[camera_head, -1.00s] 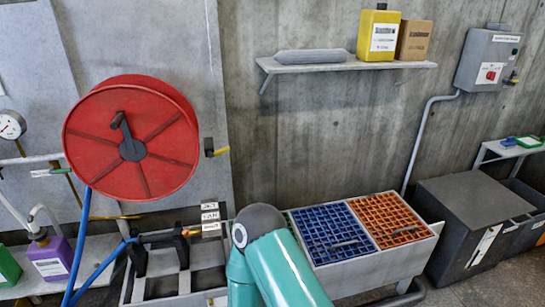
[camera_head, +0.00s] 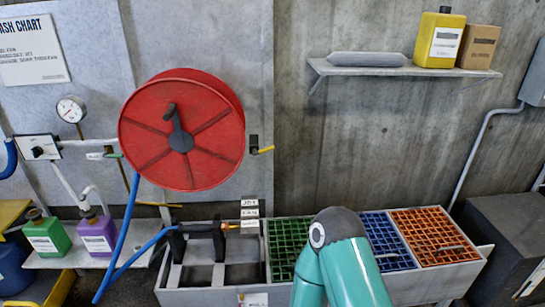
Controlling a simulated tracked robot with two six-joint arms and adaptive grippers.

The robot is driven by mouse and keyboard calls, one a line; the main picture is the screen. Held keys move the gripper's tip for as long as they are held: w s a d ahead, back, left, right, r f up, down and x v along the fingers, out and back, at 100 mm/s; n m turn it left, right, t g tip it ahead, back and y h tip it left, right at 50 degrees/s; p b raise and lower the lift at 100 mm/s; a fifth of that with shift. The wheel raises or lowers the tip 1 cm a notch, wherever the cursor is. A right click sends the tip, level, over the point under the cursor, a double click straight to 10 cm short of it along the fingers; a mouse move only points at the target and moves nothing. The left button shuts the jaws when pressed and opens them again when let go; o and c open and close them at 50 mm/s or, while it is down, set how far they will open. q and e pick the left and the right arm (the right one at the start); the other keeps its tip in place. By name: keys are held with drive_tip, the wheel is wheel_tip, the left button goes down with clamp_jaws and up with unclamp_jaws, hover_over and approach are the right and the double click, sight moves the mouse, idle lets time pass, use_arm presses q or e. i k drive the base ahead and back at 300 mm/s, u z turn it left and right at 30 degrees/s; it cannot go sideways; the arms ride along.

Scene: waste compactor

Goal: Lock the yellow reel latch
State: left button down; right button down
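The yellow reel latch (camera_head: 265,150) is a small yellow lever on a dark block, on the wall panel just right of the red hose reel (camera_head: 182,130). Its lever points right and slightly up. The reel has a black crank and a blue hose (camera_head: 128,225) hanging from its left side. A teal arm link of mine with a dark joint cap shows at the bottom centre. Neither of my grippers is in view.
Below the reel stands a grey trough (camera_head: 210,297) with black holders and green, blue and orange grates (camera_head: 432,235). Green and purple jugs (camera_head: 97,232) stand on a low shelf at left. A wall shelf (camera_head: 405,70) holds a yellow canister and a brown box. A dark box (camera_head: 510,245) stands at right.

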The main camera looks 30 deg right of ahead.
sight(254, 152)
drive_tip(key=i, duration=0.95)
drive_tip(key=u, duration=0.05)
